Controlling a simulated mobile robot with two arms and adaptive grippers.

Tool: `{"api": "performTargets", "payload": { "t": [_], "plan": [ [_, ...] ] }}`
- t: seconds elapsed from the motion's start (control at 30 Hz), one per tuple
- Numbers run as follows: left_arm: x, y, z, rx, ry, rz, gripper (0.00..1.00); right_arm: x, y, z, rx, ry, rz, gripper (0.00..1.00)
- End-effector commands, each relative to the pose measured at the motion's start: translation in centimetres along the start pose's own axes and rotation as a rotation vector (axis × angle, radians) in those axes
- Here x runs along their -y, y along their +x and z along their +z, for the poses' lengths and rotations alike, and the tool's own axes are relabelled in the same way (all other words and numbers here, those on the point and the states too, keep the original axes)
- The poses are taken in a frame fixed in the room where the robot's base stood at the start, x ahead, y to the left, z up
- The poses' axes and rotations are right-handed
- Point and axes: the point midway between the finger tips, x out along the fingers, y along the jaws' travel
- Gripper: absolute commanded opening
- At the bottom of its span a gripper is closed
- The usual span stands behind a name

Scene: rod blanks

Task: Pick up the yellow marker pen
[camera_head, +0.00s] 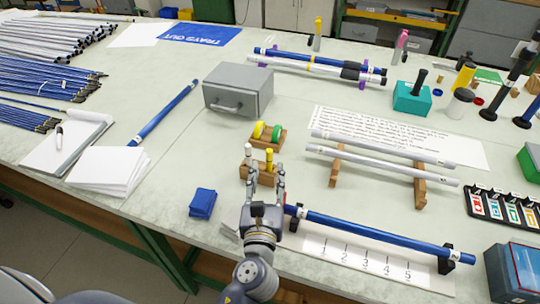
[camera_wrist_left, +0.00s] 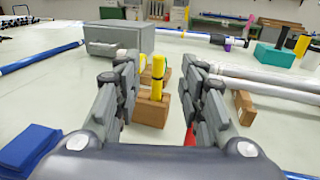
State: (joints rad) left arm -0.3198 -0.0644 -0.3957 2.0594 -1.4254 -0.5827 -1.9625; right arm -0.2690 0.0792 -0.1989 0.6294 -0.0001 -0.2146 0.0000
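The yellow marker pen (camera_head: 269,160) stands upright in a small wooden block (camera_head: 262,173), to the right of a white pen (camera_head: 248,152) in the same block. In the left wrist view the yellow pen (camera_wrist_left: 158,78) shows between the fingers, with the block (camera_wrist_left: 151,108) below it. My left gripper (camera_head: 266,176) is open, its fingers pointing toward the block from the front. The frames do not show any contact between fingers and pen. In the wrist view my left finger hides the white pen. My right gripper is not in view.
Behind the block is another wooden holder (camera_head: 267,139) with green and yellow discs, then a grey box (camera_head: 238,88). A blue cloth (camera_head: 202,203) lies to the left. A blue rod (camera_head: 380,231) lies close by on the right. Silver rods (camera_head: 383,164) rest on wooden supports further right.

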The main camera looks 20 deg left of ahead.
Motion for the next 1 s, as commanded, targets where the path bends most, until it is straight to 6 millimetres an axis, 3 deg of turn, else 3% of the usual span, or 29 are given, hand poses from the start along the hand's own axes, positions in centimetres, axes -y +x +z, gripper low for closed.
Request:
{"api": "performTargets", "payload": {
  "t": [0.2, 0.33, 0.47, 0.7, 1.0],
  "plan": [
    [-0.1, 3.4, 0.1, 0.001, -0.001, 0.003, 0.37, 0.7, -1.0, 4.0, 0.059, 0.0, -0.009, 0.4],
    [-0.1, 4.4, 0.0, 0.0, -0.002, 0.002, 0.37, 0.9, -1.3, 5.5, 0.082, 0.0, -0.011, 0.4],
    [-0.1, 5.3, -0.1, 0.0, -0.003, 0.003, 0.37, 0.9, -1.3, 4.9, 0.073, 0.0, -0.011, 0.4],
    [-0.2, 8.8, -0.5, 0.0, -0.004, 0.003, 0.37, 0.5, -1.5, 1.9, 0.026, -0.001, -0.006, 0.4],
    [-0.2, 9.8, -0.6, -0.001, -0.004, 0.003, 0.37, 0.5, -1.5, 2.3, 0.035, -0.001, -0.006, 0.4]
  ]
}}
